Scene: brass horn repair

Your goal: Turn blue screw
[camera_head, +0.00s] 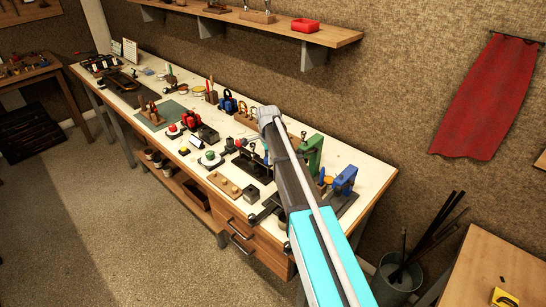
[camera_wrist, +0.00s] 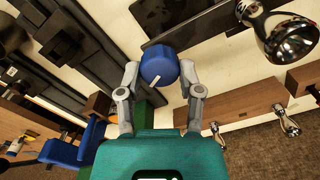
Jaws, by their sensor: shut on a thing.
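The blue screw (camera_wrist: 158,64) shows in the wrist view as a round blue head with a white mark slanting on its lower part. My gripper (camera_wrist: 160,72) has one grey finger on each side of it and is shut on it. The shaft below the head is hidden. In the head view my arm covers this part of the bench, and I cannot make out the fingers or the screw there.
The long workbench (camera_head: 352,158) carries many tools and small parts close around my arm. A green press (camera_head: 312,155) and a blue clamp (camera_head: 345,180) stand right of my arm. In the wrist view a chrome rounded part (camera_wrist: 290,40) is at upper right.

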